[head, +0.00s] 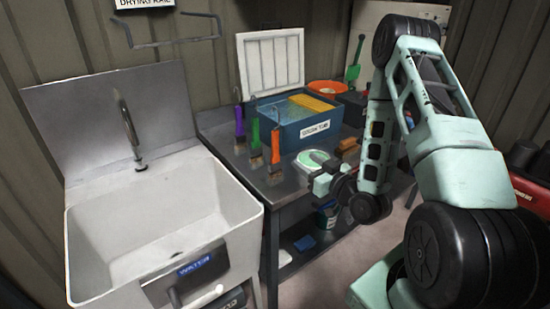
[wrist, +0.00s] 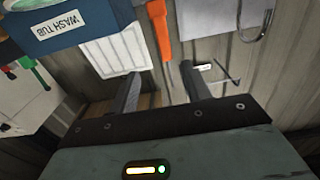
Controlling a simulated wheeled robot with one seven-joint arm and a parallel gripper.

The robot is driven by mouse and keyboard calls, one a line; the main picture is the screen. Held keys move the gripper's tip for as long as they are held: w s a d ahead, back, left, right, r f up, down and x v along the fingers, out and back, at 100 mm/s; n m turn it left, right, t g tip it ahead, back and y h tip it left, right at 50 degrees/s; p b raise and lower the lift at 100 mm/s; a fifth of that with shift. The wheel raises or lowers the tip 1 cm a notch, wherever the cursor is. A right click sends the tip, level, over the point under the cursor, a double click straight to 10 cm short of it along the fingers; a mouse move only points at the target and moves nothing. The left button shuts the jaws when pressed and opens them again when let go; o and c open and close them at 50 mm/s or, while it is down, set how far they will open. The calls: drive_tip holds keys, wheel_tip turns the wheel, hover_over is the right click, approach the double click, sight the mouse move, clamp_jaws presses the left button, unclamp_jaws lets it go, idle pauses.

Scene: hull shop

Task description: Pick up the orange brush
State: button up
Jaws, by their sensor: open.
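The orange brush (head: 275,146) is upright in front of the blue tub, bristles down, the closest of three brushes in a row. In the wrist view its orange handle (wrist: 161,42) shows ahead, in line with the gap between my fingers. My gripper (head: 318,181) is to the right of the brush in the head view, pointing roughly toward it. In the wrist view my gripper (wrist: 163,90) is open, with nothing held between its fingers. The bristles are outside the wrist view.
A green brush (head: 255,133) and a purple brush (head: 239,120) stand close behind and left. The blue tub (head: 290,135) sits behind them on the bench. A round green-and-white item (head: 314,158) lies near my gripper. A sink (head: 150,225) is at the left.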

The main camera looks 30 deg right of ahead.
sight(277, 144)
drive_tip(key=w+b, duration=0.4)
drive_tip(key=w, duration=0.1)
drive_tip(key=w+b, duration=0.3)
drive_tip(key=w, duration=0.2)
drive_tip(key=shift+w+a+r+b, duration=0.1)
drive_tip(key=shift+w+a+b, duration=0.15)
drive_tip(key=shift+b, duration=0.1)
drive_tip(key=w, duration=0.1)
drive_tip(key=w+p, duration=0.1)
drive_tip(key=w, duration=0.1)
drive_tip(key=w+p, duration=0.1)
drive_tip(key=w, duration=0.1)
drive_tip(key=shift+w+a, duration=0.15)
drive_tip(key=shift+a, duration=0.2)
drive_tip(key=shift+w+f+p, duration=0.25)
drive_tip(key=shift+w+p, duration=0.05)
drive_tip(key=shift+w, duration=0.15)
drive_tip(key=c, duration=1)
